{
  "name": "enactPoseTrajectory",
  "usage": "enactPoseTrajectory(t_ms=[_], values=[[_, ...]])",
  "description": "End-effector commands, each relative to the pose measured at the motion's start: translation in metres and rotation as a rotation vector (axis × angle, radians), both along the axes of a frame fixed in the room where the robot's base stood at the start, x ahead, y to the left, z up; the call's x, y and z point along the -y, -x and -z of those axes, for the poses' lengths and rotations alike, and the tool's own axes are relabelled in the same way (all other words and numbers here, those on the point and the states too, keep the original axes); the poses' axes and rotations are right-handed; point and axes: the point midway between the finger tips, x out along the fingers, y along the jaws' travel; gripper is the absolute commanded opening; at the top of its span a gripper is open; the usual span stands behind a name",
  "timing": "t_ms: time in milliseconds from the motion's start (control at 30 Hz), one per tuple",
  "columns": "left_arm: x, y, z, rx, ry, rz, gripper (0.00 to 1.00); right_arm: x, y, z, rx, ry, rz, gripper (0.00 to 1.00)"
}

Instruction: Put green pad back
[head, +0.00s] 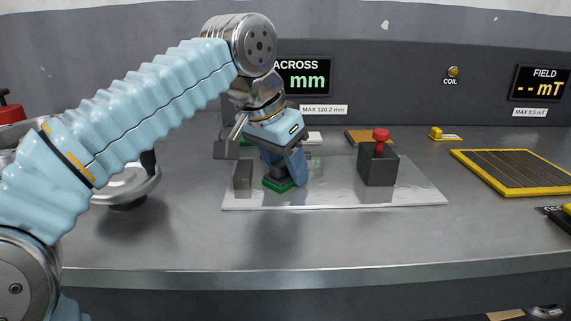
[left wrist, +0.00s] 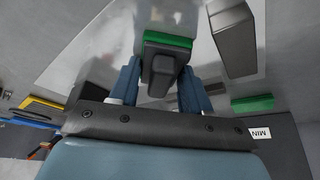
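The green pad (head: 279,184) lies low on the shiny plate (head: 330,198), under my left gripper (head: 284,170). In the left wrist view the green pad (left wrist: 169,40) carries a dark grey block-shaped grip (left wrist: 161,68). My left gripper (left wrist: 159,82) has one blue finger on each side of that grip, very close to it; I cannot tell whether they touch it. A second green piece (left wrist: 253,103) shows at the right in the left wrist view. My right gripper is not in view.
A dark block with a red knob (head: 379,165) stands on the plate's right part. A grey upright block (head: 242,175) is left of the pad. A yellow-framed panel (head: 512,172) lies at the right. The bench front (head: 300,240) is clear.

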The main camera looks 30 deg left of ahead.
Motion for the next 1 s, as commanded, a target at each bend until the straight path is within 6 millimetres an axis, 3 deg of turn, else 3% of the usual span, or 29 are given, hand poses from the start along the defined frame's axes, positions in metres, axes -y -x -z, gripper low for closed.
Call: enactPoseTrajectory(t_ms=[33,133,467,800,1000], values=[[0.000,0.000,0.001,-0.005,-0.001,0.000,0.56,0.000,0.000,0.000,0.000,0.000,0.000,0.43],[0.000,0.000,0.001,-0.006,-0.002,-0.001,0.71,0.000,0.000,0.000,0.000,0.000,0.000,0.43],[-0.001,0.000,-0.006,-0.006,-0.002,-0.002,0.72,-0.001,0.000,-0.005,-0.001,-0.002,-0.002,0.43],[-0.007,0.027,-0.075,-0.002,0.000,0.000,0.72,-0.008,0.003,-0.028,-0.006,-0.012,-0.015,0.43],[-0.010,0.040,-0.105,-0.004,-0.001,0.000,0.72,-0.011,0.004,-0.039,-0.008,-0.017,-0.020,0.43]])
